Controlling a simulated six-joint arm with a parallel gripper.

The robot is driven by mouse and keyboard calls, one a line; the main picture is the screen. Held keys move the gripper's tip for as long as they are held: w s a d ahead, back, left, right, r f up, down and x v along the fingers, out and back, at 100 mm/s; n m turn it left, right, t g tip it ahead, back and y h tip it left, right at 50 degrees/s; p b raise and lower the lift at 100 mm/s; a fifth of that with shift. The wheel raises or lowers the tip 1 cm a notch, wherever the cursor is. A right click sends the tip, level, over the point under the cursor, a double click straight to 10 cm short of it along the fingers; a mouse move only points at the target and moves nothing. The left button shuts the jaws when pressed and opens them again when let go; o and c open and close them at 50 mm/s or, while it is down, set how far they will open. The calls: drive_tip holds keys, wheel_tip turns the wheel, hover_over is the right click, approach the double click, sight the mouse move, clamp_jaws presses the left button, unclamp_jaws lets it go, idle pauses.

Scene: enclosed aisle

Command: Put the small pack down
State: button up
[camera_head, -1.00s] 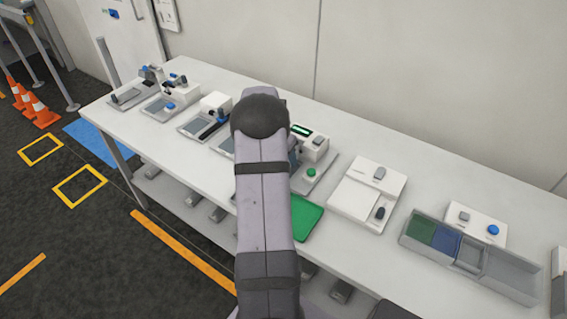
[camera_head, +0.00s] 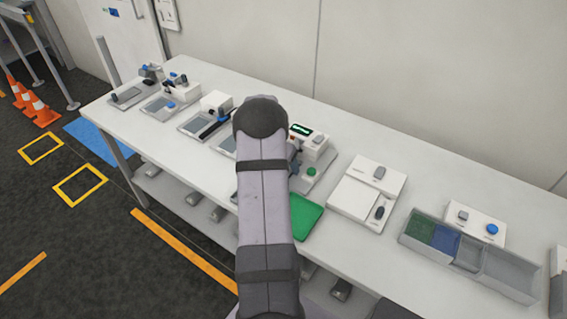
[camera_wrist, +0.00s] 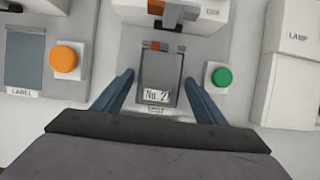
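A dark grey pack (camera_wrist: 158,75) with a "No. 2" label lies flat on the grey plate of the station marked TEST (camera_wrist: 207,50), as seen in the wrist view. My gripper (camera_wrist: 158,80) is over it with two blue-grey fingers, one on each side. Narrow gaps show between the fingers and the pack, so the gripper looks open; height above the plate is hard to judge. In the head view my arm hides the gripper and the pack; part of the same station (camera_head: 318,170) shows right of the arm.
A green button (camera_wrist: 221,77) is close to the right finger; an orange button (camera_wrist: 65,59) is farther left. A white housing (camera_wrist: 205,12) stands behind the pack. On the white table (camera_head: 400,150) are other stations, a green mat (camera_head: 305,218) and a divided grey bin (camera_head: 510,272).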

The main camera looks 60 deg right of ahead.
drive_tip(key=shift+r, duration=0.1)
drive_tip(key=b+v, duration=0.1)
drive_tip(key=v, duration=1.1)
drive_tip(key=shift+r, duration=0.1)
drive_tip(key=w+a+m+t+y, duration=0.15)
drive_tip(key=a+m, duration=0.25)
drive_tip(key=a, duration=0.8)
drive_tip(key=w+a+m+g+y, duration=0.15)
drive_tip(key=a+m, duration=0.25)
drive_tip(key=a, duration=0.8)
drive_tip(key=s+a+f+m, duration=0.1)
drive_tip(key=s+a+m, duration=0.2)
drive_tip(key=a, duration=0.3)
drive_tip(key=s+a+f+m+y, duration=0.1)
drive_tip(key=s+a+m, duration=0.2)
drive_tip(key=a, duration=0.4)
drive_tip(key=s+a+f+m, duration=0.1)
drive_tip(key=s+a+m, duration=0.3)
drive_tip(key=a, duration=0.3)
drive_tip(key=shift+s, duration=0.55)
drive_tip(key=shift+f, duration=0.1)
